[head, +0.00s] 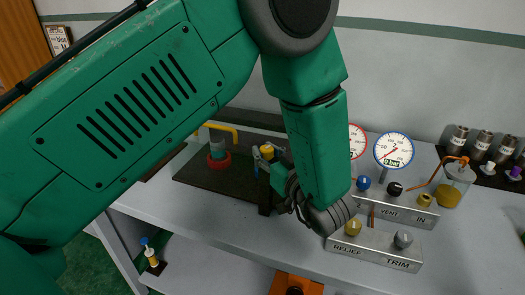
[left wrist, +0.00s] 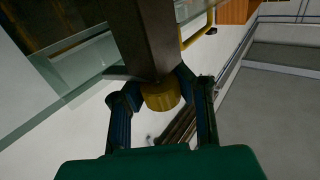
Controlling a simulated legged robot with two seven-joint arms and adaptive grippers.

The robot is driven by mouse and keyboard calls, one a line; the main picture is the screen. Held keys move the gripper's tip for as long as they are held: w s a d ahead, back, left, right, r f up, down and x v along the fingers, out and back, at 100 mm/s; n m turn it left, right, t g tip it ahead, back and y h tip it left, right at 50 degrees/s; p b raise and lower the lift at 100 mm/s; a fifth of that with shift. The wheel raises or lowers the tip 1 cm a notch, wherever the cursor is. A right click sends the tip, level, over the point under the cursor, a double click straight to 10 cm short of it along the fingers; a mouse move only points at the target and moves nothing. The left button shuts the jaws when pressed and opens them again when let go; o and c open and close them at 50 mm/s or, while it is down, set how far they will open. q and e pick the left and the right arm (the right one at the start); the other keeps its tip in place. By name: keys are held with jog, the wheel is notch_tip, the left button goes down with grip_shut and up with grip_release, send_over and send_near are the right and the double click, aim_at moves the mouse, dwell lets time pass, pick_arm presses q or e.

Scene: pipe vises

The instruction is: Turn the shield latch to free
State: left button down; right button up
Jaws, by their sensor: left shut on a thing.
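A yellow latch knob (left wrist: 162,97) sits at the end of a dark post (left wrist: 146,40) in the left wrist view. The blue fingers of my left gripper (left wrist: 161,85) stand on either side of the knob and are shut on it. In the head view the yellow knob (head: 267,149) shows at the right of a dark base plate (head: 212,193), with my left gripper (head: 264,160) at it. A clear shield panel (left wrist: 85,72) shows left of the post in the left wrist view. My arm hides much of the fixture in the head view. My right gripper is not in view.
Right of my wrist are two gauges, one blue-rimmed (head: 394,151), and a block marked RELIEF and TRIM (head: 375,249). A jar (head: 454,186) and several metal fittings (head: 480,148) stand farther right. A red-collared part (head: 217,160) and yellow handle (head: 222,129) are at left.

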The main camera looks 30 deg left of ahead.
pick_arm(q)
jog(key=shift+d, duration=0.35)
jog(key=shift+a, duration=0.1)
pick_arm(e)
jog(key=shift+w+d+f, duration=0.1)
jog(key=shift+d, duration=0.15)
pick_arm(q)
jog(key=shift+a, duration=0.15)
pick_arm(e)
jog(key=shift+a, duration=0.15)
